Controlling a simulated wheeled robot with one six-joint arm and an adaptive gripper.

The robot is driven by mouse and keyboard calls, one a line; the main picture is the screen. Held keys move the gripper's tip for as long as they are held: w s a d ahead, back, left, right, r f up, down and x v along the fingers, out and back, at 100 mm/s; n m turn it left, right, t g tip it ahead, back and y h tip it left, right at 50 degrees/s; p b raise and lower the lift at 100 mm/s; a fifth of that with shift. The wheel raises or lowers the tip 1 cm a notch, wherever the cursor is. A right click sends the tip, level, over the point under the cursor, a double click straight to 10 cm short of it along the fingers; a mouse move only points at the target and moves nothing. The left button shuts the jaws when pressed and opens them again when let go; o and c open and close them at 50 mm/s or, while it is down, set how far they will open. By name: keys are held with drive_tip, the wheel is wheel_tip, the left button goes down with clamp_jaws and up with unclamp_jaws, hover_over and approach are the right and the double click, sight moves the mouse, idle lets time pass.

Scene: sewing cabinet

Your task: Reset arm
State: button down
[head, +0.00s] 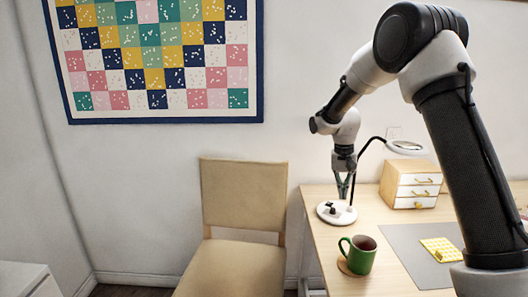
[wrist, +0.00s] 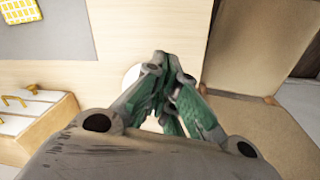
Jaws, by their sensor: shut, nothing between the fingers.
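My gripper (head: 343,196) hangs pointing down over the left part of the wooden table (head: 345,285), just above or in front of the white round lamp base (head: 327,216). I cannot tell whether it touches the base. In the wrist view its grey and green fingers (wrist: 167,68) meet at the tips, with nothing between them. The lamp base (wrist: 131,74) shows partly behind the fingers there. My arm is bent, reaching up and then down over the table.
A green mug (head: 359,258) stands on a coaster at the front. A small drawer box (head: 404,190) is at the back. A yellow pad (head: 441,248) lies on the grey mat (head: 402,262). The lamp head (head: 405,146) overhangs the table. A chair (head: 243,195) stands left of it.

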drive_tip(key=s+d+r+n+t, duration=0.1)
drive_tip(key=s+d+r, duration=0.2)
drive_tip(key=s, duration=0.9)
drive_tip(key=s+d+r+n+t, duration=0.1)
drive_tip(key=s+d+r+t, duration=0.1)
drive_tip(key=s+r, duration=0.6)
drive_tip(key=s+d+r+n+t+y, duration=0.1)
drive_tip(key=s+d+r, duration=0.3)
drive_tip(key=s, duration=1.2)
wheel_tip(320, 180, up, 3)
drive_tip(key=shift+s+d+f+t, duration=0.15)
drive_tip(key=shift+s+d+t, duration=0.05)
drive_tip(key=shift+d+t, duration=0.2)
